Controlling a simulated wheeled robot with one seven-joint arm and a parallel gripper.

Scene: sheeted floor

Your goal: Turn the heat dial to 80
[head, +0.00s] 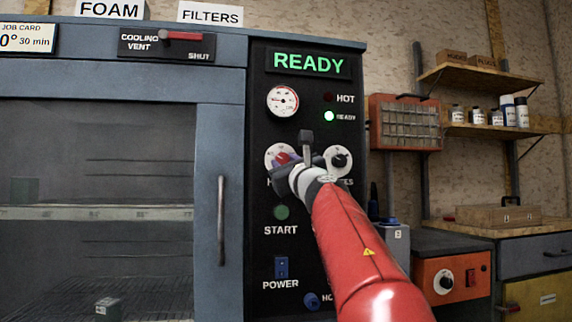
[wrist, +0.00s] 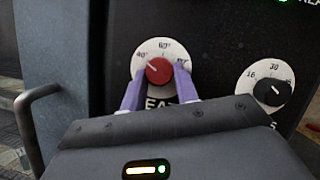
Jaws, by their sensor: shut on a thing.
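The heat dial is a red knob (wrist: 159,71) on a round white plate with the marks 40 and 60 visible. The mark at its right is partly hidden by a finger. A pale pointer line on the knob points up and left, near the 40 side. My gripper (wrist: 160,79) has its two purple fingers on either side of the knob, shut on it. In the head view the red knob (head: 283,158) shows partly behind my gripper (head: 285,164). The word below the dial is mostly hidden.
A black timer dial (wrist: 271,92) sits right of the heat dial. The green START button (head: 281,212) and blue POWER switch (head: 281,267) are below. A gauge (head: 282,101) and the lit READY sign (head: 308,63) are above. The oven door handle (head: 221,220) stands out at left.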

